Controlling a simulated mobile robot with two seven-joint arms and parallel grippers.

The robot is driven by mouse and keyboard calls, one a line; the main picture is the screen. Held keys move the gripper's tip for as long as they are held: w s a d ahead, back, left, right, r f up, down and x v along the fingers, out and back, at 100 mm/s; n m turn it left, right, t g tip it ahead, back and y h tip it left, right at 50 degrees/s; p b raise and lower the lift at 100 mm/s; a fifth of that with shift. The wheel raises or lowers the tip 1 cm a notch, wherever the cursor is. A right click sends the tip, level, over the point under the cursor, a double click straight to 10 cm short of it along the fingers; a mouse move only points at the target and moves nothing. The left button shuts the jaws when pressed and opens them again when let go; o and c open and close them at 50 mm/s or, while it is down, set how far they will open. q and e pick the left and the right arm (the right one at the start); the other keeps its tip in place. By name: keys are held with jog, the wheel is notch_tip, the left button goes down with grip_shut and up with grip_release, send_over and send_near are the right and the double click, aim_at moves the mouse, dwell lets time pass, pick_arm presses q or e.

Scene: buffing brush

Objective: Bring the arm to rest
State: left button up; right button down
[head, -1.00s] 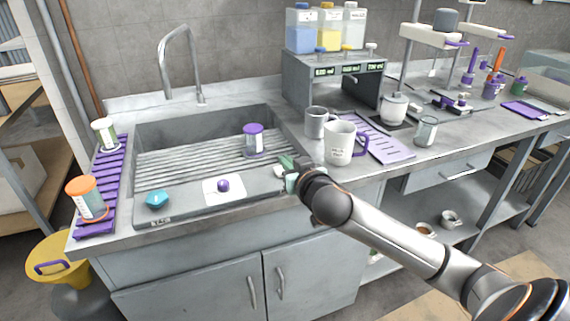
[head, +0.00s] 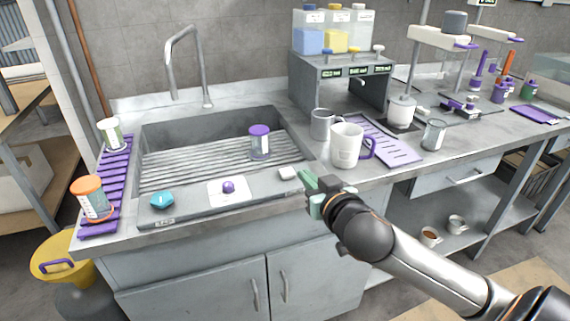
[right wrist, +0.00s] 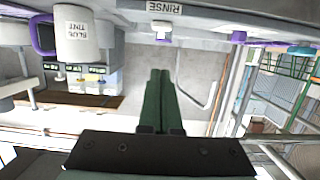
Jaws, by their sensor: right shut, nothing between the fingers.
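My right arm reaches in from the lower right in the head view. Its gripper (head: 310,190), with green fingers, is just in front of the counter's front edge. The fingers are shut together with nothing between them, as the right wrist view also shows (right wrist: 157,98). My left gripper is in neither view.
The sink (head: 165,125) holds a purple-lidded jar (head: 260,143). A white mug (head: 344,147) and a grey mug (head: 322,124) stand close behind my right gripper. A teal knob (head: 162,200) and a purple knob (head: 228,187) are on the ledge. Free floor lies at lower right.

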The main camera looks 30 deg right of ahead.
jog(key=s+a+f+n+g+y+p, duration=0.2)
jog(key=s+a+f+p, duration=0.15)
jog(key=f, duration=0.55)
jog(key=s+a+f+n+g+y+p, duration=0.15)
jog(key=a+f, duration=0.25)
jog(key=f, duration=0.4)
jog(key=s+a+f+g+y+p, duration=0.1)
jog(key=s+a+f, duration=0.3)
jog(key=s+f, duration=0.1)
jog(key=s+a+f+n+g+y+p, duration=0.1)
jog(key=s+a+f+p, duration=0.1)
jog(key=s+a+f, duration=0.2)
jog(key=s+f, duration=0.1)
jog(key=s, duration=0.2)
jog(key=shift+s+a+p, duration=0.3)
jog(key=shift+s+a, duration=0.05)
